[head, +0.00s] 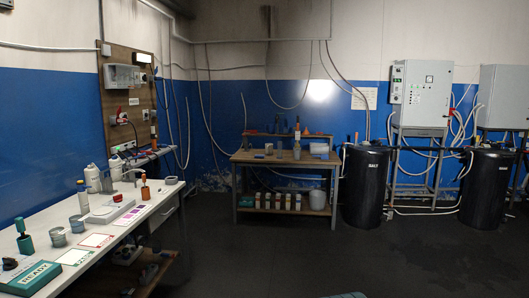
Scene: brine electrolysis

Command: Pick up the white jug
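A white, rounded jug-like container (317,199) stands upright on the lower shelf of the wooden workbench at the back, at the shelf's right end. Two white bottles also stand on the long bench at left: a nearer white bottle (93,179) and a farther white bottle (116,169). They are small in the picture, so I cannot tell for sure which of these white vessels is the jug. My gripper is not in view.
The long white bench (155,211) at left holds cups, bottles, cards and a green box (41,277). The wooden workbench (250,158) stands at the back. Black tanks (366,190) and grey cabinets (420,93) stand at right. The dark floor (290,255) between is clear.

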